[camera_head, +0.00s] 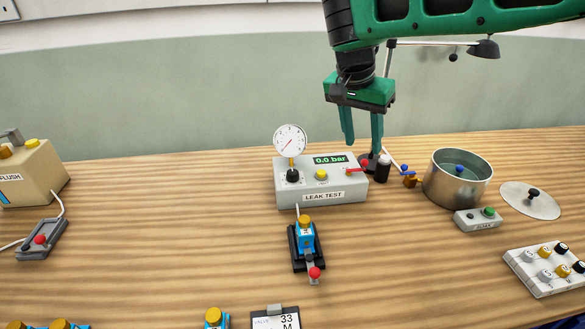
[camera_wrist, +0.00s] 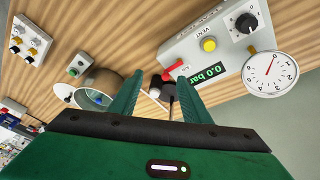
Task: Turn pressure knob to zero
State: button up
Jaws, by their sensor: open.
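The grey leak test box (camera_head: 322,197) stands on the wooden table. Its black pressure knob (camera_head: 292,176) is at the left of its top, below a round white gauge (camera_head: 290,141) with a red needle. Its green display (camera_head: 330,160) reads 0.0 bar. In the wrist view the knob (camera_wrist: 246,22) shows at the upper right, outside the fingers, with a pale mark on it. I cannot tell its exact setting. My green gripper (camera_head: 362,142) is open and empty, fingers pointing down, above and behind the box's right end, apart from the knob.
A yellow button (camera_head: 321,175) and red lever (camera_head: 357,169) are on the box. A blue valve (camera_head: 306,237) sits in a black clamp in front. A dark bottle (camera_head: 383,170), lamp stand and metal pot (camera_head: 456,183) stand to the right.

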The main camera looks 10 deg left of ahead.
jog(key=t, duration=0.1)
send_near(292, 172)
notch_tip(292, 172, up, 2)
jog(key=s, duration=0.1)
jog(key=x, duration=1)
jog(key=shift+w+a+f, duration=0.1)
jog(key=shift+w+f, duration=0.1)
jog(key=shift+w, duration=0.05)
jog(key=c, duration=1)
